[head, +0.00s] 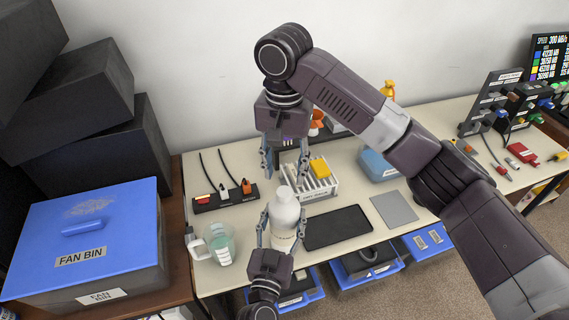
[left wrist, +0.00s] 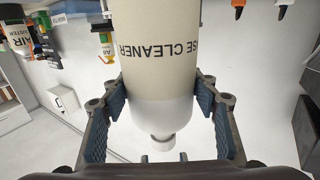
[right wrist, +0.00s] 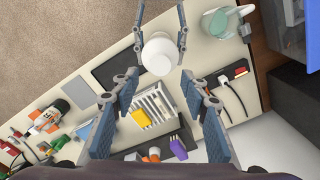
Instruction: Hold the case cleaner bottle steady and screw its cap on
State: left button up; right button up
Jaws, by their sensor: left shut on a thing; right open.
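The white case cleaner bottle (head: 285,213) stands upright near the front of the bench. My left gripper (head: 283,228) is shut around its body from the front. In the left wrist view the labelled bottle (left wrist: 160,75) fills the space between the fingers, its narrow white top (left wrist: 163,142) pointing down the picture. My right gripper (head: 285,174) is open and empty above and behind the bottle top. In the right wrist view the bottle's rounded top (right wrist: 160,52) lies beyond the open fingers. I cannot tell whether that narrow top is the cap or the bare neck.
A white rack (head: 318,183) with a yellow item stands just behind the bottle. A dark pad (head: 338,227) lies right of it, then a grey square (head: 394,208). A clear jug (head: 218,243) stands left. A power strip (head: 225,197) lies behind the jug. Blue bins sit below the bench front.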

notch_tip(320, 180, up, 12)
dwell(0.5)
pick_arm(q)
jog(key=o, duration=1.4)
jog(key=shift+c, duration=0.2)
jog(key=shift+s, duration=0.1)
jog(key=v, duration=1.1)
jog(key=shift+s, duration=0.4)
